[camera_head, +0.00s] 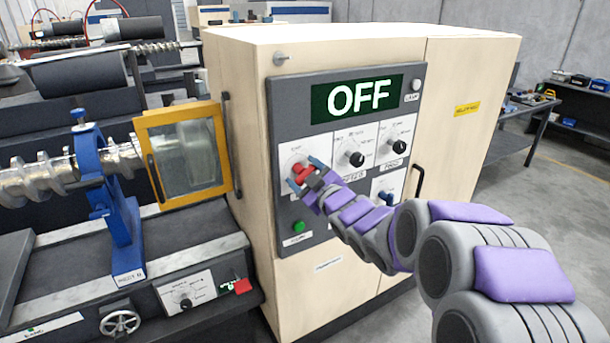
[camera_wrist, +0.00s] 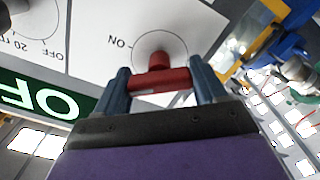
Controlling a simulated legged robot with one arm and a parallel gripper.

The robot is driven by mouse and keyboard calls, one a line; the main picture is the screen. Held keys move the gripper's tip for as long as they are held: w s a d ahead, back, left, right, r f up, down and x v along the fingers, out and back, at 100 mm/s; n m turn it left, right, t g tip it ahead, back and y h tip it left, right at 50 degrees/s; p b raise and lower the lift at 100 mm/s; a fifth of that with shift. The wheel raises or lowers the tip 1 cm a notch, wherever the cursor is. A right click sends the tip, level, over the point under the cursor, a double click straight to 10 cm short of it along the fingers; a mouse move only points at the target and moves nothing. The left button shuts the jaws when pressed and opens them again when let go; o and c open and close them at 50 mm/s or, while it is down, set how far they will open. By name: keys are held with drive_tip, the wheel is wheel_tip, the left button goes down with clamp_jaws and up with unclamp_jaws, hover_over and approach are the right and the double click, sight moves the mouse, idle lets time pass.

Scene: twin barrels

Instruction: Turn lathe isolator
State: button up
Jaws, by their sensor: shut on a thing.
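The red isolator handle (camera_wrist: 158,80) sits on a white plate marked ON on the lathe's control panel (camera_head: 265,112). My gripper (camera_wrist: 164,84) is shut on the handle, with one blue-grey finger at each end of it. In the head view my gripper (camera_head: 308,176) reaches the isolator at the panel's left side, and the red handle (camera_head: 300,170) is partly hidden by it. The display (camera_head: 357,98) above reads OFF in white on dark green. The isolator's lower markings are hidden by my gripper.
Two black knobs (camera_head: 355,158) (camera_head: 398,146) are to the right of the isolator. A green button (camera_head: 298,226) is below it. The beige cabinet (camera_head: 450,60) carries the panel. A yellow-framed guard (camera_head: 186,155) and the lathe with a large screw (camera_head: 70,175) stand at left.

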drive_tip(key=shift+p, duration=0.4)
drive_tip(key=m+p, duration=0.3)
drive_tip(key=p, duration=0.2)
drive_tip(key=shift+r+m, duration=0.15)
drive_tip(key=shift+m, duration=0.15)
drive_tip(key=shift+c, duration=0.2)
drive_tip(key=shift+d+m+p, duration=0.1)
drive_tip(key=shift+m+p, duration=0.9)
drive_tip(key=shift+p, duration=0.2)
drive_tip(key=shift+m+p, duration=0.7)
drive_tip(key=shift+c, duration=0.3)
drive_tip(key=shift+w, duration=0.1)
drive_tip(key=o, duration=1)
drive_tip(key=shift+o, duration=0.3)
